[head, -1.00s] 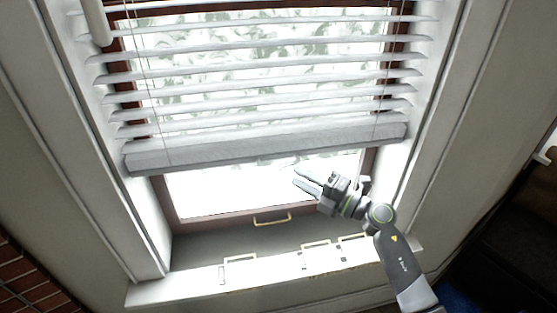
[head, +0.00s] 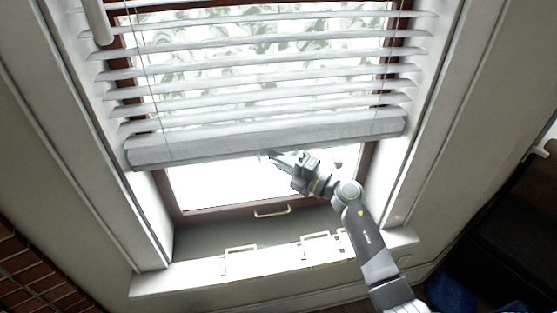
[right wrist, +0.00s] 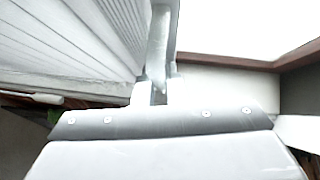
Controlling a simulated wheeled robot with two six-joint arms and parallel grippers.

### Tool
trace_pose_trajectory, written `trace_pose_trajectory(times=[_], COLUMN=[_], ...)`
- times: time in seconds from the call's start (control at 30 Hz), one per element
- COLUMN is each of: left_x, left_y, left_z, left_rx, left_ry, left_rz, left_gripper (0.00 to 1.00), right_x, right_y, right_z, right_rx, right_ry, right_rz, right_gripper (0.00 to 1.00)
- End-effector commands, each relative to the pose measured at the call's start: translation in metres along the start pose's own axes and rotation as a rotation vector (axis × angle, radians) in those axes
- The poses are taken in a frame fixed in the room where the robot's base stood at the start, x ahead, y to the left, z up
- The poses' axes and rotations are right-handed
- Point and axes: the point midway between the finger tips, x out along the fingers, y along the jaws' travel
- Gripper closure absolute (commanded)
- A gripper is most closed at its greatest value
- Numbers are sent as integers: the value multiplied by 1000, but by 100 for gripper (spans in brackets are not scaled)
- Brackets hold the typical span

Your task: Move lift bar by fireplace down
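The lift bar (head: 230,147) is the thick pale grey bottom rail of a white window blind (head: 250,75). It hangs slightly tilted, its right end higher, with a strip of bright window below it. My right gripper (head: 268,157) points left, with its fingertips at the bar's lower edge near the middle. I cannot tell whether they touch it or have it between them. In the right wrist view, the fingers (right wrist: 160,60) stand near the middle, beside a pale ribbed surface on the left. Their opening is unclear. My left gripper is not in view.
The brown window frame (head: 225,208) with a brass handle (head: 272,211) lies below the bar. The white sill (head: 285,260) carries brass-coloured handles. White side walls close in the recess. Brick (head: 30,275) shows at the lower left, dark furniture (head: 500,245) at the lower right.

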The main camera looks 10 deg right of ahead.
Motion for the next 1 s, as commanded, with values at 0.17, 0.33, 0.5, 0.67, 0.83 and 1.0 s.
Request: trace_pose_trajectory(times=[0.17, 0.33, 0.5, 0.67, 0.83, 1.0], left_x=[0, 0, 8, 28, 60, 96], left_y=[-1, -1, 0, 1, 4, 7], left_z=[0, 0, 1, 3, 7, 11], left_rx=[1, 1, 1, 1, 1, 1], left_ry=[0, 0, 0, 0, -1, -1], left_rz=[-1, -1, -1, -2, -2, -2], left_gripper=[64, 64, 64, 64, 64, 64], right_x=[0, 0, -2, -5, -11, -17], right_y=[0, -1, -11, -37, -79, -126], right_z=[0, 0, -1, -5, -10, -17], right_rx=[0, 0, 1, 3, 5, 4], right_ry=[0, 0, 0, 0, 0, 1], right_rz=[0, -1, -2, -3, -4, -4], right_gripper=[100, 100, 100, 100, 100, 100])
